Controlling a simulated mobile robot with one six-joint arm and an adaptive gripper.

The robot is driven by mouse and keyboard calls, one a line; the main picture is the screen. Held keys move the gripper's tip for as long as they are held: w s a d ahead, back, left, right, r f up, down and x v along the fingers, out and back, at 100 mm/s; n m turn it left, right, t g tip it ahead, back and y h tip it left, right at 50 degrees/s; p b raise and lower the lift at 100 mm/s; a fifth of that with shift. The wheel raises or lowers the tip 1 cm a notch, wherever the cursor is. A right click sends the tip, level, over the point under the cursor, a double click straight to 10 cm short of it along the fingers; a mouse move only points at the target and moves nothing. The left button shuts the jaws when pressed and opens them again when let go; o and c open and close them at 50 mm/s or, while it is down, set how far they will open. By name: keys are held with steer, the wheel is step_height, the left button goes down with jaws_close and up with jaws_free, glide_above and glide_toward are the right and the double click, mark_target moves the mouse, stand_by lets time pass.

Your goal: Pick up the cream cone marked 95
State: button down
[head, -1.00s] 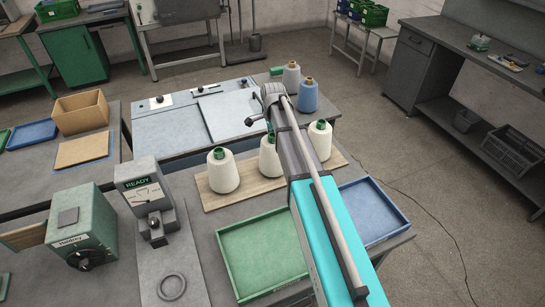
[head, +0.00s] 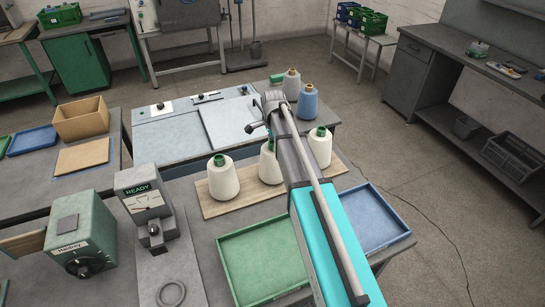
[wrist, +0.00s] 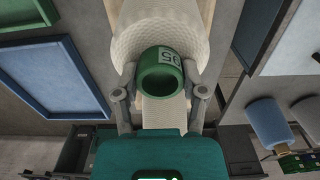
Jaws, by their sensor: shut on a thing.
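In the wrist view a cream cone (wrist: 158,28) with a green tip (wrist: 161,75) marked 95 is between the fingers of my gripper (wrist: 160,93). The fingers are shut on it at the tip, one on each side. In the head view several cream cones stand on a wooden board: one at left (head: 223,178), one in the middle (head: 269,163) partly behind my arm, one at right (head: 320,148). I cannot tell whether the held cone touches the board.
A green tray (head: 223,244) and a blue tray (head: 405,216) lie in front of the board. A blue cone (head: 308,102) and a grey cone (head: 291,84) stand behind. A grey device reading READY (head: 146,202) stands at left. Open floor lies at right.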

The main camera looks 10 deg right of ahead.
steer(key=shift+r, duration=0.2)
step_height(320, 180, up, 3)
steer(key=p, duration=0.3)
steer(key=shift+f, duration=0.2)
steer(key=s+r+p, duration=1)
steer(key=s, duration=0.4)
steer(key=shift+a, duration=0.45)
steer(key=shift+f, duration=0.1)
